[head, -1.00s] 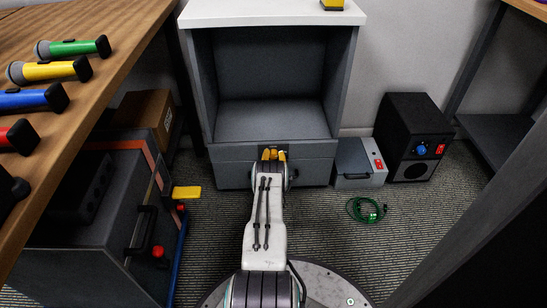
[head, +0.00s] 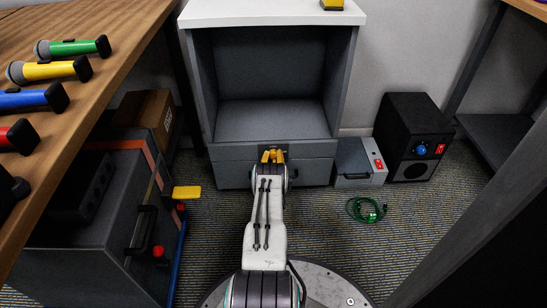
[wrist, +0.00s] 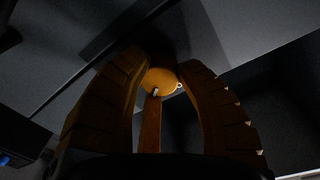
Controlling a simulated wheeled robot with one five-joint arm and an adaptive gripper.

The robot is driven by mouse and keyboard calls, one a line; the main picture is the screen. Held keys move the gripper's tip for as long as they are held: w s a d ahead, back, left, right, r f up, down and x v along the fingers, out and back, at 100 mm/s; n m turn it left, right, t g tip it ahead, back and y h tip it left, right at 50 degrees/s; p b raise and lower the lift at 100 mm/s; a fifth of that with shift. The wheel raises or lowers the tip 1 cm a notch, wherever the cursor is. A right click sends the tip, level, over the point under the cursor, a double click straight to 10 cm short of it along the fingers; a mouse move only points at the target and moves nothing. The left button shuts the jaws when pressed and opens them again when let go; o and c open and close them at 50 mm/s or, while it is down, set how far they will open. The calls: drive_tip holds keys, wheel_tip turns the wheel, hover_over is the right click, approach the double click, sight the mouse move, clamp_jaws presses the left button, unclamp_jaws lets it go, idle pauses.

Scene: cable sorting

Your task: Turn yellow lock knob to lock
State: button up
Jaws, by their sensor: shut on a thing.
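The yellow lock knob (wrist: 160,82) shows in the wrist view on the grey front of the cabinet drawer. A small pale mark and a small ring show at its lower edge. In the head view my gripper (head: 273,157) is at the middle of the drawer front (head: 232,164), below the open compartment. There the arm and fingers hide most of the knob.
The white-topped grey cabinet (head: 200,90) stands ahead with an empty compartment. A grey box (head: 355,160), a black speaker (head: 410,125) and a green cable (head: 366,210) are at right. A wooden table (head: 110,60) with several microphones and a yellow block (head: 186,192) are at left.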

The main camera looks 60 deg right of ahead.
drive_tip(key=shift+w+r, duration=0.1)
drive_tip(key=o, duration=1.2)
drive_tip(key=v, duration=1.2)
